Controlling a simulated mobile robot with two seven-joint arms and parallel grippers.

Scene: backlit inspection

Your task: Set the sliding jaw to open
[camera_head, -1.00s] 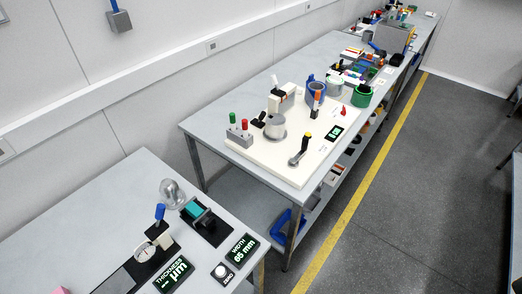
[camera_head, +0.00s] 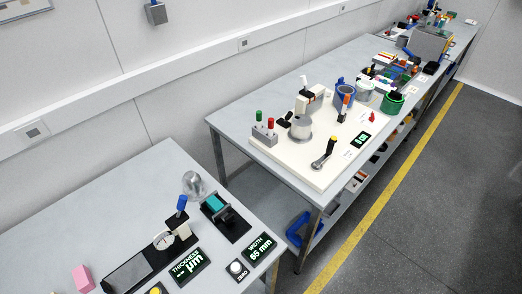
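On the near table, a black fixture (camera_head: 233,226) lies beside the WIDTH display (camera_head: 261,247), which reads 65 mm. A teal block (camera_head: 214,204) sits at the fixture's far end, with a dark raised part next to it that may be the sliding jaw. The pieces are small, so I cannot tell whether the jaw touches the block. Neither of my grippers is in view.
A dial gauge (camera_head: 164,240) with a blue-handled lever (camera_head: 181,204) stands left of the fixture, near the THICKNESS display (camera_head: 188,266). A white ZERO button (camera_head: 236,267) is in front. A glass dome (camera_head: 193,184) stands behind.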

